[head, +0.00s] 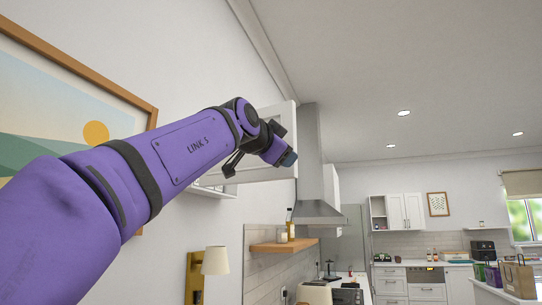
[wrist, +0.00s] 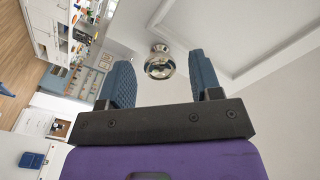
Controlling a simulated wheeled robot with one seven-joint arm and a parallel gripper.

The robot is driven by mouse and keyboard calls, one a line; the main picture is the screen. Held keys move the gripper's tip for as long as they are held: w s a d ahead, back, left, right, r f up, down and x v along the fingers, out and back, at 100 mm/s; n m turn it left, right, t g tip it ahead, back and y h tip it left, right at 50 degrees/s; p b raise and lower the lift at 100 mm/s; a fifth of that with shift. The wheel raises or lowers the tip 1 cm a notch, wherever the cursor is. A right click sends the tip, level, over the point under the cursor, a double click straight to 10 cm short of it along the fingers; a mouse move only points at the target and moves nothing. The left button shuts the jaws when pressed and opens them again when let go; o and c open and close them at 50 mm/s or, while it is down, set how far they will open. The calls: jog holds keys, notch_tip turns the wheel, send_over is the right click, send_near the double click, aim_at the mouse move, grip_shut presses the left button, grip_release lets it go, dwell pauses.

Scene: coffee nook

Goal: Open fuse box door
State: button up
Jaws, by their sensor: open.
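A white box-like unit (head: 212,187) on the left wall shows partly behind my arm, and I take it for the fuse box. A flat white panel (head: 278,178) stands out from the wall at its right, and it looks like a door swung outward. My arm hides most of the unit, its hinge and any handle. My gripper (head: 289,158) is in front of this panel in the head view; I cannot tell if it touches. The fuse box is not recognisable there.
A wooden shelf (head: 276,246) with a bottle is below the panel, and a range hood (head: 318,207) stands to the right. A framed picture (head: 75,105) hangs at left above a wall lamp (head: 215,261). The upper room at right is free.

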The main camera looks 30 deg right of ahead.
jog(key=v, duration=0.8)
jog(key=shift+s+a, duration=0.15)
jog(key=shift+a, duration=0.2)
